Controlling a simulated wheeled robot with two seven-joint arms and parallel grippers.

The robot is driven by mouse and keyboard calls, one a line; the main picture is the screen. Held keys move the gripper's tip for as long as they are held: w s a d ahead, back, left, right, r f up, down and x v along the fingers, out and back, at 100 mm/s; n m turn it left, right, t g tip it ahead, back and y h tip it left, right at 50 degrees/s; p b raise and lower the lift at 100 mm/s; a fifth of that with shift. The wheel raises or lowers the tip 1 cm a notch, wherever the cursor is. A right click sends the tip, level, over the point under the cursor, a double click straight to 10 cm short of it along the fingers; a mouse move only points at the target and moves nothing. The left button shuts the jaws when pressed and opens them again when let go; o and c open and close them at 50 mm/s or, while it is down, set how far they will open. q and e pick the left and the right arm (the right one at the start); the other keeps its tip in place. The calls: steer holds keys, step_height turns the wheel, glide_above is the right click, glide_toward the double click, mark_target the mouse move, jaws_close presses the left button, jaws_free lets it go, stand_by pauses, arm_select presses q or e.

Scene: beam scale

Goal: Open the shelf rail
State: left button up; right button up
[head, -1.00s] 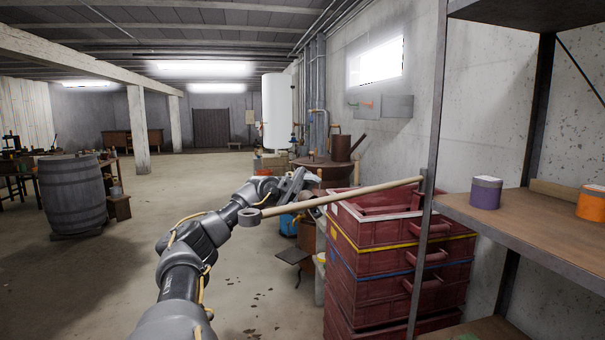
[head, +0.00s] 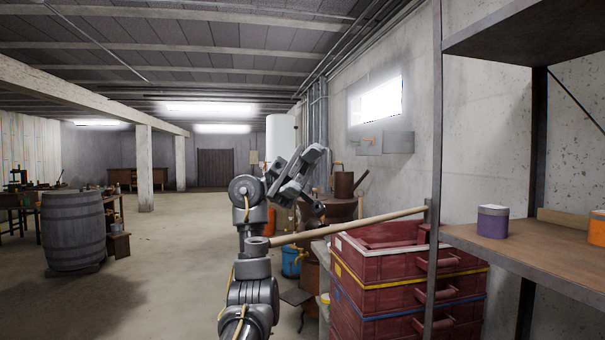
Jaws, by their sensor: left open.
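The shelf rail (head: 345,227) is a pale wooden bar with a grey ring at its free end. It reaches left from the front post (head: 434,170) of the shelf, swung out from the shelf and above the red crates. My left gripper (head: 304,177) is open, raised above the rail and left of the post. It looks apart from the rail and holds nothing I can see. My left forearm passes close by the ring end in the picture; I cannot tell whether they touch. My right gripper is not in view.
Stacked red crates (head: 400,268) stand under the rail, against the shelf. A purple tin (head: 493,222) and an orange tin (head: 597,229) stand on the shelf board (head: 540,250). A barrel (head: 72,230) stands at left. The floor between is mostly free.

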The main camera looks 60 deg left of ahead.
arm_select(q)
steer(key=shift+s+d+r, duration=0.4)
steer(key=shift+s+d, duration=0.15)
steer(key=shift+d, duration=0.15)
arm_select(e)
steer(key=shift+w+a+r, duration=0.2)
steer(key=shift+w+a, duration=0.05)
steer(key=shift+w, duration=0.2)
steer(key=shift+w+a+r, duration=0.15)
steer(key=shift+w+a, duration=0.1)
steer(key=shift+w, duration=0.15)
arm_select(q)
steer(key=shift+c, duration=0.4)
